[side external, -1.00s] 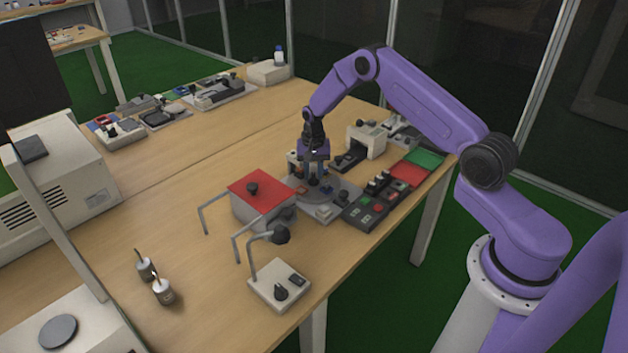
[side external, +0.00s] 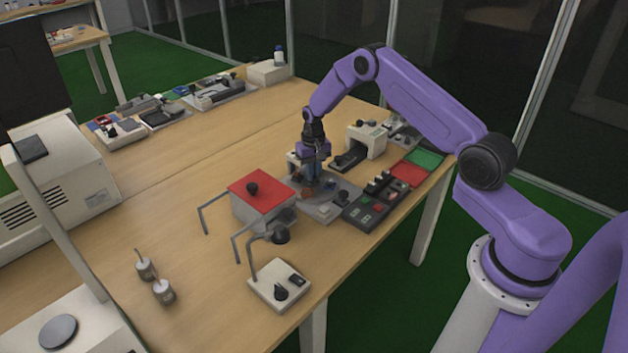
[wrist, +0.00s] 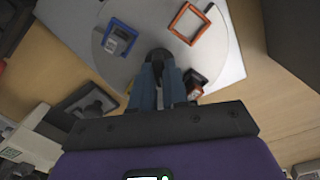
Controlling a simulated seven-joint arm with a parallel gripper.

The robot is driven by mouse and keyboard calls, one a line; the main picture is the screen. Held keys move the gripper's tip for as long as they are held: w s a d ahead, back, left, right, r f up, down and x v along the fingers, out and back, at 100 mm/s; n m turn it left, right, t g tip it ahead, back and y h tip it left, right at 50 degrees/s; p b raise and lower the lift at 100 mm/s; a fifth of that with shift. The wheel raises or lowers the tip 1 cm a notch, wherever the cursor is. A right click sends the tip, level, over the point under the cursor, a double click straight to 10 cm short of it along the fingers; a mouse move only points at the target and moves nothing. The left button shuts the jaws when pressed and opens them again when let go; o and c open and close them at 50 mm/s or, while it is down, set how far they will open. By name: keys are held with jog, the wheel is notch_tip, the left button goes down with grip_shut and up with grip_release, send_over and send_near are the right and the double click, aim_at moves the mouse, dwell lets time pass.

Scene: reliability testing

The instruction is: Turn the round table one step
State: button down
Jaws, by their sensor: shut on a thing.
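The round table is a flat grey disc (wrist: 150,20) with a dark upright knob (wrist: 158,56) near its middle. My gripper (wrist: 160,72) is shut on the knob; its blue fingers stand over the disc, and it also shows in the side view (side external: 313,178). On the disc sit a blue frame (wrist: 120,38) with a grey piece in it, an empty orange frame (wrist: 189,23), and a red and black piece (wrist: 195,88) partly hidden by my fingers. In the side view the gripper hides part of the disc.
A red-topped box (side external: 255,187) stands left of the disc. A button panel (side external: 372,208) and red and green pads (side external: 424,159) lie to the right. A white housing (side external: 367,139) stands behind. A lamp with a base (side external: 279,287) is in front.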

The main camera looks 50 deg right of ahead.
jog(key=shift+n, duration=3.5)
jog(key=shift+a+n, duration=0.1)
jog(key=shift+n, duration=3.2)
jog(key=c, duration=1.3)
grip_release()
jog(key=shift+r, duration=2.25)
